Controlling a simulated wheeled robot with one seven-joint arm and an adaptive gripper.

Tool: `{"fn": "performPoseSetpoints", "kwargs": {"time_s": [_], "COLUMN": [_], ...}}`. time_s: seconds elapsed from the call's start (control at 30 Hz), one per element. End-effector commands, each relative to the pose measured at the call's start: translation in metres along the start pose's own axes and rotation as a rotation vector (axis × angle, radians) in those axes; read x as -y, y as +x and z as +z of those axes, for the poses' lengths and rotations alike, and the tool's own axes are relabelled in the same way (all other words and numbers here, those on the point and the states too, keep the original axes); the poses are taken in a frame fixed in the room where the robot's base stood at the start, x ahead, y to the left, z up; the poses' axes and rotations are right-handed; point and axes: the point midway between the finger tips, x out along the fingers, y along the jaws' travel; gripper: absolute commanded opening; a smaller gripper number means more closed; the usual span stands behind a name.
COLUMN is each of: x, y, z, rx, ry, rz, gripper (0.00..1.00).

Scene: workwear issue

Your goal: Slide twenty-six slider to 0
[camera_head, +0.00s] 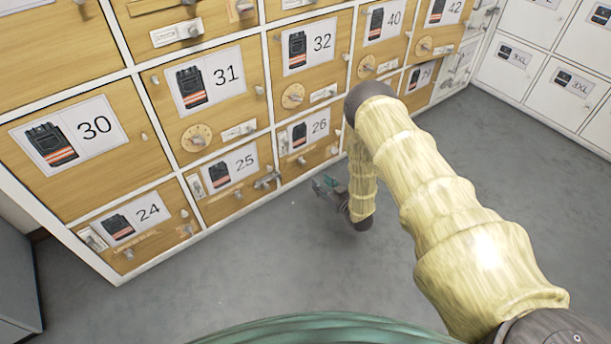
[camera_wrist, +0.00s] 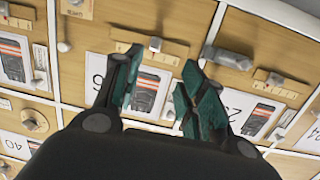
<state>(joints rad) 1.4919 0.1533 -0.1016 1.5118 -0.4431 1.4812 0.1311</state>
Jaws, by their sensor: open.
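The drawer front labelled 26 (camera_head: 309,133) is in the lower row in the head view, with a black and orange vest on its label. Its slider is a small grey knob (camera_wrist: 155,44) on a wooden strip (camera_wrist: 178,49) in the wrist view, where the drawers appear upside down. My gripper (camera_wrist: 163,57) is open and empty, its two teal fingers spread either side of the knob in the picture. Contact cannot be told. The left finger covers part of the number. In the head view my gripper (camera_head: 322,184) hangs low before the drawers. Scale marks are too small to read.
Drawer 25 (camera_head: 232,170) lies to the left in the head view, with a protruding grey latch (camera_wrist: 228,59) near my right finger in the wrist view. Drawer 32 (camera_head: 322,42) is above. White lockers (camera_head: 520,60) stand at the right. The grey floor (camera_head: 270,265) is clear.

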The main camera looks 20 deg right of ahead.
Motion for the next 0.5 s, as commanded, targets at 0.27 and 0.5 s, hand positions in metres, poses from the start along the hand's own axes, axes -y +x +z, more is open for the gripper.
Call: {"fn": "performPoseSetpoints", "kwargs": {"time_s": [0.27, 0.5], "x": [-0.016, -0.017], "y": [0.029, 0.041], "z": [0.017, 0.014], "rx": [-0.134, -0.157], "ry": [-0.037, -0.042], "rz": [-0.056, -0.067], "gripper": [0.41, 0.41]}}
